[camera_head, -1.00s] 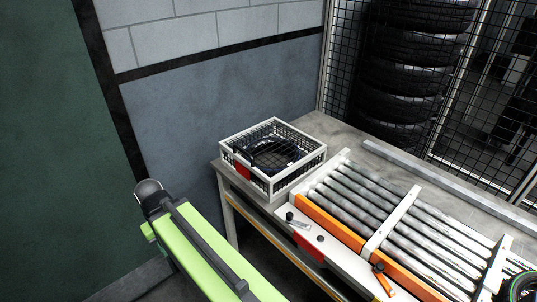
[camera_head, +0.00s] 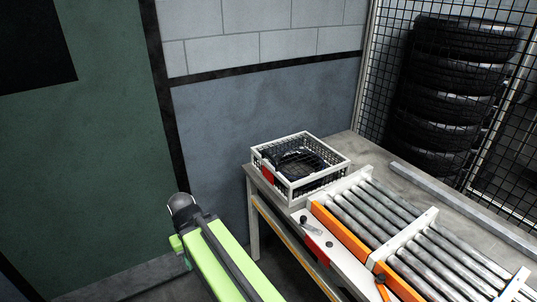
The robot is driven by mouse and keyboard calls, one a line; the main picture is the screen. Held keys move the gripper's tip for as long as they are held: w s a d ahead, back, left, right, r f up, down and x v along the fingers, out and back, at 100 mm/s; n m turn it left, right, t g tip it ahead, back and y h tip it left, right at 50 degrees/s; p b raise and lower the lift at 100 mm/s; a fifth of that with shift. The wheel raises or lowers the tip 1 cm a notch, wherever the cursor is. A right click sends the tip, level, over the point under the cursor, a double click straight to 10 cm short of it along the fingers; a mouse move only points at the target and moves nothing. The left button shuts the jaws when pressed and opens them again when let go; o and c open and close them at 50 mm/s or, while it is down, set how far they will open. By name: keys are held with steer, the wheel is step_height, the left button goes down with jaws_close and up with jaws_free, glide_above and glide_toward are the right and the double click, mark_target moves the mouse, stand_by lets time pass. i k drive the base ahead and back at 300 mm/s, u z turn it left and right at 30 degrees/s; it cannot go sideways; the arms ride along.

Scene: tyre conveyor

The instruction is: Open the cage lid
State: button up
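The cage (camera_head: 290,197) is a white-framed box with black mesh sides, standing on the far left end of the grey table. A dark round object (camera_head: 303,163) lies inside it, seen through mesh. The lid seems to lie flat over the top, but the thin mesh makes this hard to tell. A red patch (camera_head: 267,170) sits on the cage's left front side. My green arm link with a dark rounded joint is at the lower left, apart from the cage. My gripper is not in view.
A roller conveyor (camera_head: 385,222) with an orange side rail lies on the table (camera_head: 375,155) right of the cage. Stacked tyres (camera_head: 450,95) stand behind a mesh fence. A grey-blue wall is behind the cage. The floor left of the table looks clear.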

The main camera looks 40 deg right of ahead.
mark_target(275, 170)
steer(key=i, duration=0.9)
steer(key=z, duration=0.05)
